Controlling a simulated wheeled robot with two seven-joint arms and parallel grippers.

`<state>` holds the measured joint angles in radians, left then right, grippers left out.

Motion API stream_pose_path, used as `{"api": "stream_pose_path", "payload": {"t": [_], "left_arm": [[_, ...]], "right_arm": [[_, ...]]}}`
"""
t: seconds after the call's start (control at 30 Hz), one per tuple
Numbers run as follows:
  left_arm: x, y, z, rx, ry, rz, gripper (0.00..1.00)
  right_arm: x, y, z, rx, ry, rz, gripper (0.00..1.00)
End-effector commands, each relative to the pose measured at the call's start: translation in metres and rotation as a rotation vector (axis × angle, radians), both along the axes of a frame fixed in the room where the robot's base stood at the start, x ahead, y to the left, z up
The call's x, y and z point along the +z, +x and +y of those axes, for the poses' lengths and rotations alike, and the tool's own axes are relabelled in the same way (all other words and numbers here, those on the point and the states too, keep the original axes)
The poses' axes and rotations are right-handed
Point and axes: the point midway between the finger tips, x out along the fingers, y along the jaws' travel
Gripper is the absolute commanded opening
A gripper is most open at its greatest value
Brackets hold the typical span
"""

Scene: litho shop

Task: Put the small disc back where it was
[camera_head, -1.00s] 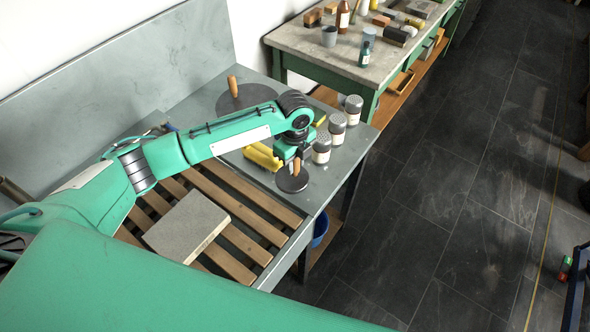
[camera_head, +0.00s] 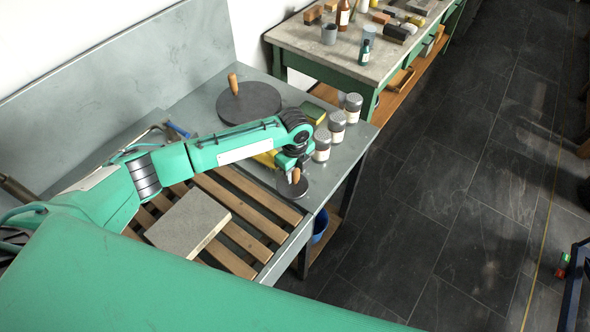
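The small disc (camera_head: 286,188) is dark and round, with an upright wooden handle (camera_head: 296,175). It is at the front right of the grey bench top, near the slatted part. I cannot tell whether it touches the bench or is just above it. My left gripper (camera_head: 294,166) is over it, at the top of the handle, and appears shut on it; the fingers are partly hidden by my wrist. A larger dark disc (camera_head: 252,104) with a wooden handle lies at the back of the bench top. My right gripper is not in view.
Several shakers (camera_head: 337,127) stand along the right edge, close to my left wrist. A yellow object (camera_head: 266,159) is partly behind my forearm. A grey slab (camera_head: 187,223) lies on the wooden slats. A second bench (camera_head: 345,57) with bottles and blocks stands behind.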

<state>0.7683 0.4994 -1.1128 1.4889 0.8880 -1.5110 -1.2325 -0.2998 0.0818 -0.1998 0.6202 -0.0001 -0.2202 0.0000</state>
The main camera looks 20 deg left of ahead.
Motion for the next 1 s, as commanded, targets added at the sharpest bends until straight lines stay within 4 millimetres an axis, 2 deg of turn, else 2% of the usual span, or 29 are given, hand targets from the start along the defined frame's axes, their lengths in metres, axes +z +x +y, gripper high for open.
{"api": "stream_pose_path", "payload": {"t": [0.3,0.47,0.8,1.0], "left_arm": [[0.001,0.000,0.000,0.000,0.000,0.000,0.50],[0.012,0.001,0.000,0.000,-0.002,-0.002,0.50],[0.082,0.001,0.000,0.000,-0.002,-0.005,0.50],[0.112,0.000,0.000,0.000,-0.001,-0.002,0.50]], "right_arm": [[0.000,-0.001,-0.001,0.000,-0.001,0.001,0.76],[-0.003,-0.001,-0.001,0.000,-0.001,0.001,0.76],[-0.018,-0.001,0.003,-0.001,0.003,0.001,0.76],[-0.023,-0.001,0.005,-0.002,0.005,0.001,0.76]]}}
